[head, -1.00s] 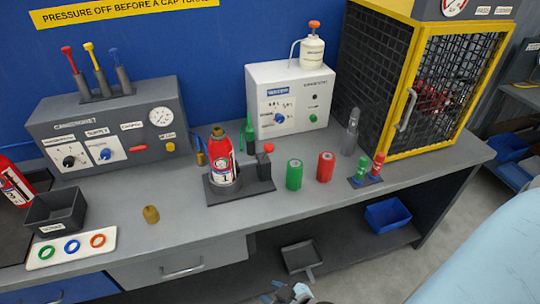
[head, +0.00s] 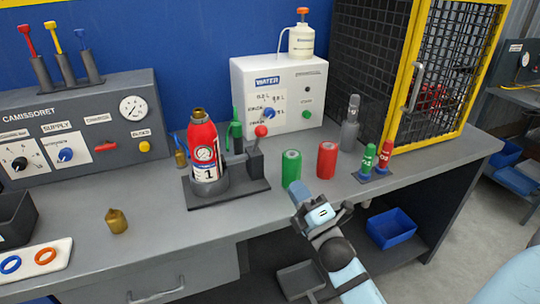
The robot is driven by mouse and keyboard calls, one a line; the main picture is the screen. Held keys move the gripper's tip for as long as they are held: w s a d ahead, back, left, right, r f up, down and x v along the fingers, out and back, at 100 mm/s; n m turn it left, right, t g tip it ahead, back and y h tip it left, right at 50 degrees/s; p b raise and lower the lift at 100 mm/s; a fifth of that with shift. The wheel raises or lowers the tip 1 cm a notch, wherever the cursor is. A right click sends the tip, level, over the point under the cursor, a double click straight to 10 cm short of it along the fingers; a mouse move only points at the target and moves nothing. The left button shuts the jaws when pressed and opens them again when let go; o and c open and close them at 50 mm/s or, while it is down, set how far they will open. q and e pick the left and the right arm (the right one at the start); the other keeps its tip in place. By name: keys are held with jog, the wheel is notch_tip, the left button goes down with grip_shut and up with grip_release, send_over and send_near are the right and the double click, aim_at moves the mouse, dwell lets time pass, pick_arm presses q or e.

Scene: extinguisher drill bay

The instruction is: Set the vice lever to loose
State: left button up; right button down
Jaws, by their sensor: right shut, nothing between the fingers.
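The dark grey vice (head: 240,190) stands on the bench with a red extinguisher (head: 203,150) upright in its round holder. The extinguisher has a brass neck and a white label with a "1". The vice lever (head: 261,131) has a red ball knob and sticks up from a dark block at the vice's right side. My right gripper (head: 299,197) is shut and empty, near the bench's front edge, below and right of the lever and apart from it. It is in front of the green cylinder. My left gripper is out of view.
A green cylinder (head: 291,168) and a red cylinder (head: 327,160) stand right of the vice. Small green and red bottles (head: 368,160) stand further right, by the mesh cage (head: 440,80). A brass cap (head: 117,221) lies left. The white water box (head: 279,95) is behind.

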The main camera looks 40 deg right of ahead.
jog(key=shift+r, duration=0.1)
jog(key=p, duration=0.4)
send_near(264, 135)
jog(key=x, duration=0.6)
jog(key=shift+w, duration=0.3)
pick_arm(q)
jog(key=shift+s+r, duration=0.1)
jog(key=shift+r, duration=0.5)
pick_arm(e)
jog(key=shift+w+r, duration=0.25)
jog(key=shift+w, duration=0.2)
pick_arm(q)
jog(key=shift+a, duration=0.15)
